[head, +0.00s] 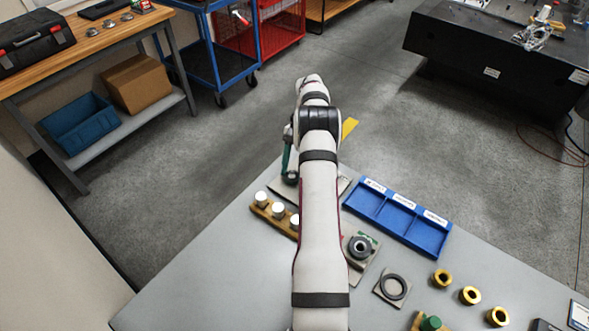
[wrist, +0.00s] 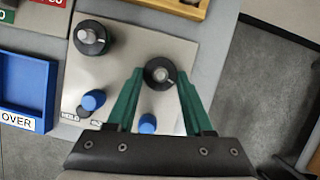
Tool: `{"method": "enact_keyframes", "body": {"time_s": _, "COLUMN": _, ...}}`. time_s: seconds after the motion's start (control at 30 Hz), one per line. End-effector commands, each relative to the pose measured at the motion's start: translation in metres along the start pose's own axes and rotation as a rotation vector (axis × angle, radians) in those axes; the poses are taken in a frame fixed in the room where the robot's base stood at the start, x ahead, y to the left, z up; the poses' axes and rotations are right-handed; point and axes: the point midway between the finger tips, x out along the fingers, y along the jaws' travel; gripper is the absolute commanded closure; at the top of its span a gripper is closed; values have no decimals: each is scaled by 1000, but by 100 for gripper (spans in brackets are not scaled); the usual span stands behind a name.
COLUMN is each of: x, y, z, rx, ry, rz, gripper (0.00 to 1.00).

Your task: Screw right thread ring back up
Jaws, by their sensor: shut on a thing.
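A pale plate (wrist: 125,45) carries two dark thread rings on grey studs and two blue knobs. My gripper (wrist: 160,75) has its green fingers on both sides of one black thread ring (wrist: 153,68), the one on the right in the wrist view, and is shut on it. The stud's grey end shows in its centre. The other thread ring (wrist: 91,37) sits at the plate's upper left, apart from my fingers. One blue knob (wrist: 93,100) stands left of my fingers, another (wrist: 147,123) between them. In the head view my arm hides most of the plate (head: 343,186).
A blue labelled tray (head: 398,217) lies beside the plate. A wooden rack (head: 266,208) with white-topped pieces is close to my arm. A gauge block (head: 361,247), a flat ring (head: 393,287) and several brass rings (head: 469,295) sit on the grey table (head: 220,270).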

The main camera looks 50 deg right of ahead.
Motion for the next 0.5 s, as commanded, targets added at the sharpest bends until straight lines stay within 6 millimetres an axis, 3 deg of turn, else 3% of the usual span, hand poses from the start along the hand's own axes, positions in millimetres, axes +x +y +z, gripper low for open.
{"method": "enact_keyframes", "body": {"time_s": 0.5, "x": 2, "y": -3, "z": 1, "rx": -260, "ry": -4, "rz": 109, "gripper": 100}}
